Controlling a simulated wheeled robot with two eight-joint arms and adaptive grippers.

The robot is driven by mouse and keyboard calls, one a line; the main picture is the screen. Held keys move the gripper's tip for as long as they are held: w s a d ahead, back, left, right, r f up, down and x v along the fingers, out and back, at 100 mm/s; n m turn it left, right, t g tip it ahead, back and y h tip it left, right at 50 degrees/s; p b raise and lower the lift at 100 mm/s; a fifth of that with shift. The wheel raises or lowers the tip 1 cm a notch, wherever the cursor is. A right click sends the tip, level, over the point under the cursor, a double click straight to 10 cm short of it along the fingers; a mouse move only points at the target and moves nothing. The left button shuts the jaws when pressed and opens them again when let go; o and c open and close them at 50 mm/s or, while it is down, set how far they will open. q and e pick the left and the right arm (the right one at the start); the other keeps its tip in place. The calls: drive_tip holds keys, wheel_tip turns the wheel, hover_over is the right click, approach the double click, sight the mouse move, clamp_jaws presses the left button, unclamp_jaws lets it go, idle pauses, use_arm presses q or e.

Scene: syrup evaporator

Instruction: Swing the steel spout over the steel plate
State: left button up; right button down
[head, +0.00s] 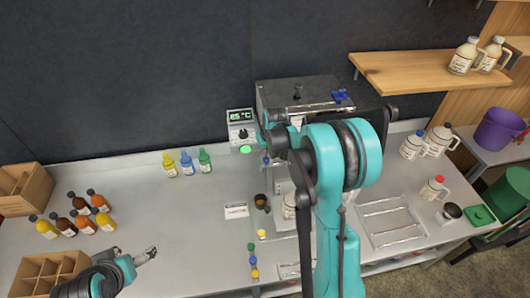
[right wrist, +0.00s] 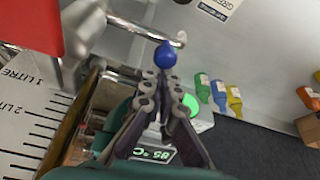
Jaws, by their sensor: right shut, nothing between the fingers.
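The steel spout shows in the right wrist view as a curved bright tube (right wrist: 140,25) with a blue ball knob (right wrist: 165,54). My right gripper (right wrist: 163,75) is shut and empty. Its fingertips point at the blue knob and appear close to or against it; I cannot tell whether they touch. In the head view my teal right arm hides most of the spout area in front of the steel evaporator (head: 300,92). I cannot clearly make out the steel plate. My left gripper (head: 150,252) is low at the left over the bench, away from the spout; its opening is unclear.
A temperature controller (head: 240,130) reads 85 °C behind the spout. Yellow, blue and green bottles (head: 187,162) stand left of it.

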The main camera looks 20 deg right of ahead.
sight(266, 163)
drive_tip(key=shift+s+a, duration=0.1)
drive_tip(key=shift+s, duration=0.1)
drive_tip(key=s+n, duration=0.1)
drive_tip(key=s+n+y, duration=0.1)
drive_tip(key=s+n+b, duration=0.1)
drive_tip(key=n, duration=0.1)
drive_tip(key=shift+a, duration=0.25)
drive_tip(key=s+d+n+g+y+b, duration=0.2)
drive_tip(key=s+d+n, duration=0.3)
drive_tip(key=s+n, duration=0.3)
drive_tip(key=shift+s+d+n+y, duration=0.15)
drive_tip(key=shift+s+n+y, duration=0.25)
drive_tip(key=shift+n, duration=0.3)
idle(0.4)
